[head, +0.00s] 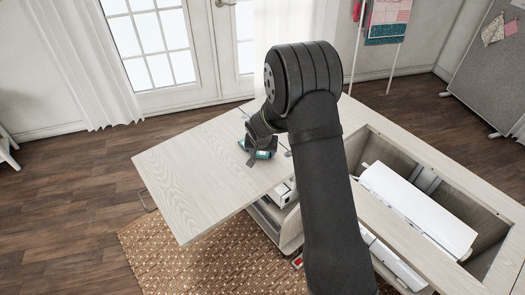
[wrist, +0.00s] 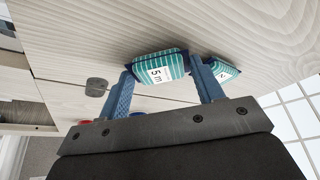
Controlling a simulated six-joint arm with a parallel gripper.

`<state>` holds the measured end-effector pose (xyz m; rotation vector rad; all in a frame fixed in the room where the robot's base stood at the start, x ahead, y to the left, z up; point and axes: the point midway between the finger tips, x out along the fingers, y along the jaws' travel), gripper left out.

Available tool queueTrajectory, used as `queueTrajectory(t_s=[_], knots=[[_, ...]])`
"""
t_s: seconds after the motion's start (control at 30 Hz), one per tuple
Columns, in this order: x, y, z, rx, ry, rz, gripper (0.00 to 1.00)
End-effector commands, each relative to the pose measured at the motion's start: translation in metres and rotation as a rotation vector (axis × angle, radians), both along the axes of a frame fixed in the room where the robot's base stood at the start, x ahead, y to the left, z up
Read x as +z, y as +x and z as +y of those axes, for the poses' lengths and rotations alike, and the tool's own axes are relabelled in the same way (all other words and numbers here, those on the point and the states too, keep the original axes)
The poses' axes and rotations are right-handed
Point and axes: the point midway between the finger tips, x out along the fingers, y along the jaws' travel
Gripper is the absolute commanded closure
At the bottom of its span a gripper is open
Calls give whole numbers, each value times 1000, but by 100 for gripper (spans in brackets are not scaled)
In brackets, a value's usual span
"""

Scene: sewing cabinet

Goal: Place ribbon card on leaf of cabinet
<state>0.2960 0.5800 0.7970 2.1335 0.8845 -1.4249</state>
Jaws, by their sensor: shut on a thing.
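The ribbon card (wrist: 158,70) is teal with pale stripes and a white "5 m" label, and it sits between my two blue fingers in the wrist view. My gripper (wrist: 164,82) is shut on it. In the head view my gripper (head: 255,150) is over the pale wooden leaf of the cabinet (head: 195,170), near the leaf's right part, and a bit of teal shows there. The card is at or close to the leaf surface; I cannot tell whether it touches. Another teal striped piece (wrist: 227,70) shows beyond the right finger; I cannot tell whether it is a separate card.
The cabinet's open well (head: 480,245) holds a white machine (head: 418,208) at the right. Open storage sits below the leaf's right edge. A woven rug (head: 165,260) lies on the floor below. The left part of the leaf is bare.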

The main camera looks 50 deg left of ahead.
Motion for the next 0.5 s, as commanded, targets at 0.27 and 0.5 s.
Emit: queueTrajectory(t_s=[0.27, 0.5], knots=[[-3, 0, 0, 1, 0, 0, 35], [-3, 0, 0, 0, 0, 0, 30]])
